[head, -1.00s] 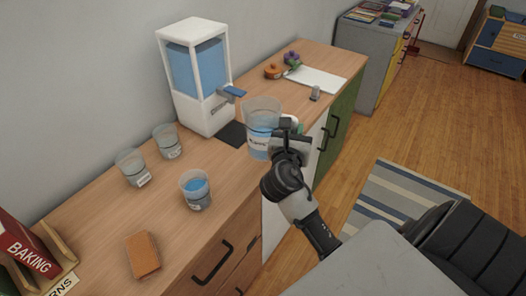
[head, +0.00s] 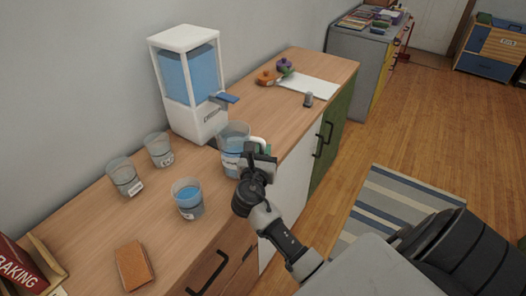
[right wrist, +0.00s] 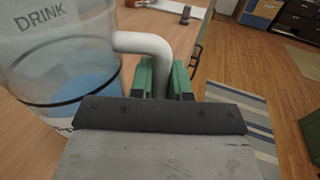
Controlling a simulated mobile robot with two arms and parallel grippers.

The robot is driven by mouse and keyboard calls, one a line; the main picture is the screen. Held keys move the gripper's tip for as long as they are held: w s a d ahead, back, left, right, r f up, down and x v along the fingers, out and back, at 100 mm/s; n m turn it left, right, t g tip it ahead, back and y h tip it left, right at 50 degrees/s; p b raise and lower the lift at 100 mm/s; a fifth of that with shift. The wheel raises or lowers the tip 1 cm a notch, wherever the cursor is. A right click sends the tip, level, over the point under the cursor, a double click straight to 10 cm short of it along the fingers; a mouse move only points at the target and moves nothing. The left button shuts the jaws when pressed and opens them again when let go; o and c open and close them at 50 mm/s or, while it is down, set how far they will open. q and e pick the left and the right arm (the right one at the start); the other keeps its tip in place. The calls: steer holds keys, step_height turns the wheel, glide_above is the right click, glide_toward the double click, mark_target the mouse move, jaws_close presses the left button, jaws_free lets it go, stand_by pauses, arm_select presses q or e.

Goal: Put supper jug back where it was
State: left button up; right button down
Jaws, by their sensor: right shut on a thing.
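The jug (head: 232,140) is clear, with a white handle, a dark band and blue liquid low inside. In the head view it is at the foot of the drink dispenser (head: 205,125), over the place of the dark mat. I cannot tell whether its base touches the counter. My right gripper (head: 261,153) is shut on the jug's handle. In the right wrist view the green fingers (right wrist: 163,78) sit either side of the white handle, with the jug (right wrist: 70,85) at the left. The jug's name label is not readable. My left gripper is not in view.
Two empty cups (head: 125,178) (head: 159,150) and one cup with blue liquid (head: 188,199) stand left of the jug on the wooden counter (head: 90,225). An orange-brown block (head: 134,266) lies in front. A white board (head: 309,86) lies farther back.

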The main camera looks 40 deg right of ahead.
steer(key=shift+f, duration=0.1)
steer(key=c, duration=1.1)
jaws_free()
steer(key=v, duration=1.2)
steer(key=shift+b, duration=0.35)
steer(key=shift+s, duration=0.1)
